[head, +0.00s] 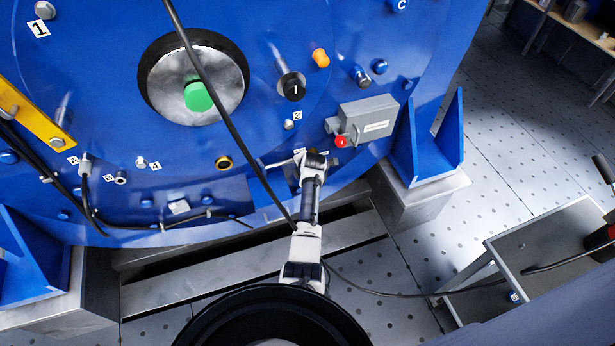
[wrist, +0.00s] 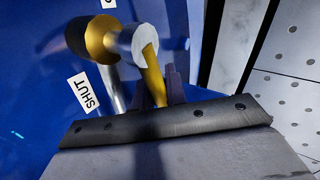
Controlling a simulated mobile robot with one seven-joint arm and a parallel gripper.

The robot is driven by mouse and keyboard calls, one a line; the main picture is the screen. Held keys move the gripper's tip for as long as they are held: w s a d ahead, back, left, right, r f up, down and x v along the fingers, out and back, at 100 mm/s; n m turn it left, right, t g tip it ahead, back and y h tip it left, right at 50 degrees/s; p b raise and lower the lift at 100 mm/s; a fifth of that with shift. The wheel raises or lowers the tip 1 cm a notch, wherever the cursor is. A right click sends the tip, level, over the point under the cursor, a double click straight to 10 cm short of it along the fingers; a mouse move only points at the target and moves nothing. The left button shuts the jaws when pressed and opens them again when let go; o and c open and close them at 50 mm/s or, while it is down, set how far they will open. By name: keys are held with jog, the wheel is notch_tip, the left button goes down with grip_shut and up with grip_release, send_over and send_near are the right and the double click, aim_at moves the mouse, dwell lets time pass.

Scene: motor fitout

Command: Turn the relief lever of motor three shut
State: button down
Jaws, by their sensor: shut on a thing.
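The relief lever (wrist: 152,72) shows in the wrist view as a yellow bar running down from a silver end piece (wrist: 145,40) beside a brass and dark hub (wrist: 98,37). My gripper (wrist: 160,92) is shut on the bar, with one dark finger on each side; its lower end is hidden. A white SHUT label (wrist: 83,92) is on the blue panel left of the lever. In the head view my gripper (head: 314,160) is at the lower right of the blue motor face (head: 215,145) and hides most of the lever.
A grey box (head: 366,121) with a red knob (head: 341,141) is just above and right of my gripper. A black cable (head: 215,100) hangs across the motor face. Blue brackets (head: 430,150) stand at the right, and a grey cart (head: 540,245) is on the floor beyond.

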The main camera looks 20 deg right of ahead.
jog(key=shift+a+r+m+y+b, duration=0.3)
jog(key=shift+r+y+b, duration=0.15)
jog(key=shift+y+b, duration=0.35)
jog(key=shift+a+r+m+y+b, duration=0.15)
jog(key=shift+r+m+y+b, duration=0.15)
jog(key=shift+r+y+b, duration=0.45)
jog(key=shift+f+y, duration=0.25)
jog(key=c, duration=1.4)
grip_release()
jog(key=shift+c, duration=0.2)
jog(key=shift+r, duration=0.15)
jog(key=v, duration=1.3)
jog(key=shift+s+r+b, duration=0.15)
jog(key=shift+r+b, duration=0.05)
jog(key=shift+b, duration=0.1)
jog(key=shift+d, duration=0.15)
